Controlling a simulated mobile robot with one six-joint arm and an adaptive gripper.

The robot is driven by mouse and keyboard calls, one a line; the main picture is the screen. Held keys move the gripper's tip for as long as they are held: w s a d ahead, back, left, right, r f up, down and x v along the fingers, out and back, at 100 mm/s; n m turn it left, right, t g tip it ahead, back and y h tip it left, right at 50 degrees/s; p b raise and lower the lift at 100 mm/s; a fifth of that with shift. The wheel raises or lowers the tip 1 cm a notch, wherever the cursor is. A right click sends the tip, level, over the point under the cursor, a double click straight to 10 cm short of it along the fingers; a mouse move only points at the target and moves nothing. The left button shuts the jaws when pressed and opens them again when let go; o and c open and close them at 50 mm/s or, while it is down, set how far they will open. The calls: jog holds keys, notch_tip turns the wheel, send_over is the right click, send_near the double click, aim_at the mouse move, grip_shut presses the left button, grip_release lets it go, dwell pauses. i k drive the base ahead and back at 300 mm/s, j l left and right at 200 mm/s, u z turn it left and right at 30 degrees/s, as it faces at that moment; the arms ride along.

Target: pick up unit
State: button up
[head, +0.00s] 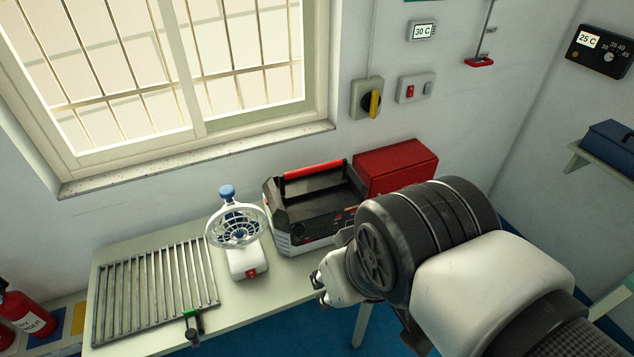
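No thing in view is plainly marked as the unit. A black and grey boxy device (295,225) with a red handle bar and an open top stands on the table (265,297). A white fan-like device (243,262) with a round grille and a blue knob stands left of it, with a red mark on its base.
A slatted metal rack (155,290) lies on the table's left, with a green and black clamp (193,325) at its front edge. A red box (396,167) is behind my arm. Fire extinguishers (25,310) stand far left. A shelf (600,172) holds a blue box (612,148).

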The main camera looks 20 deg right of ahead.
aim_at(302, 220)
jog(key=k+u, duration=0.1)
jog(key=u, duration=1.6)
jog(key=k+l+u, duration=0.15)
jog(key=l, duration=0.25)
jog(key=l+u, duration=0.15)
jog(key=l, duration=0.3)
jog(key=k+l+u, duration=0.15)
jog(key=l, duration=0.25)
jog(key=k+l+u, duration=0.1)
jog(key=l, duration=0.25)
jog(key=k+l+u, duration=0.15)
jog(key=l, duration=0.25)
jog(key=k+l+u, duration=0.15)
jog(key=k+l, duration=0.25)
jog(key=l, duration=0.3)
jog(key=k+l, duration=0.1)
jog(key=l, duration=0.3)
jog(key=k+l, duration=0.1)
jog(key=l, duration=0.7)
jog(key=k, duration=0.05)
